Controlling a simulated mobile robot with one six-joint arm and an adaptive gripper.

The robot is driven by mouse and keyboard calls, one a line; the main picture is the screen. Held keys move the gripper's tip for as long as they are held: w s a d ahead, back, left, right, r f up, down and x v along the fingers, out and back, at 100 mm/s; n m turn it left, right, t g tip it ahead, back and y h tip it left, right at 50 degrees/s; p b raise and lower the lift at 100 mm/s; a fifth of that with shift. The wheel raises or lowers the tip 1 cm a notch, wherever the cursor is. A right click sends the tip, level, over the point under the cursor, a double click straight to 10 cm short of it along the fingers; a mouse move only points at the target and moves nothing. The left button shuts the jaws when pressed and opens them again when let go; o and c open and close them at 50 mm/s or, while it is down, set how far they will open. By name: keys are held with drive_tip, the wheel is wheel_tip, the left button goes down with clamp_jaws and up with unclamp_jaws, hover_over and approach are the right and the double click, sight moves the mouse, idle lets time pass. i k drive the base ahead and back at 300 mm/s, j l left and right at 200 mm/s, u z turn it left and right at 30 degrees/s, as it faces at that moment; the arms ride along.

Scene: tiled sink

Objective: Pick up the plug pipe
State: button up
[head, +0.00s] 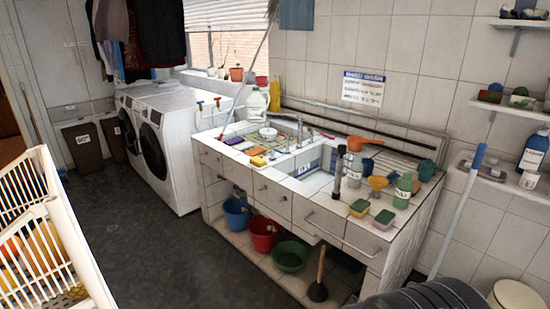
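A dark upright pipe (338,174), which looks like the plug pipe, stands at the front edge of the tiled sink counter (318,209), just right of the open basin (306,168). My gripper does not show in the head view.
Sponges (360,208), a green-and-white bottle (403,190), a yellow funnel (377,184) and an orange scoop (364,143) crowd the counter's right side. A blue-handled pole (455,210) leans right. A white basket (45,230) stands left. Dark floor (150,240) lies open between.

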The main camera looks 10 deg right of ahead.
sight(341, 149)
drive_tip(key=i+z, duration=0.15)
drive_tip(key=i, duration=0.35)
drive_tip(key=i+j+z, duration=0.15)
drive_tip(key=i, duration=0.3)
drive_tip(key=i+z, duration=0.15)
drive_tip(key=i, duration=0.3)
drive_tip(key=j, duration=0.05)
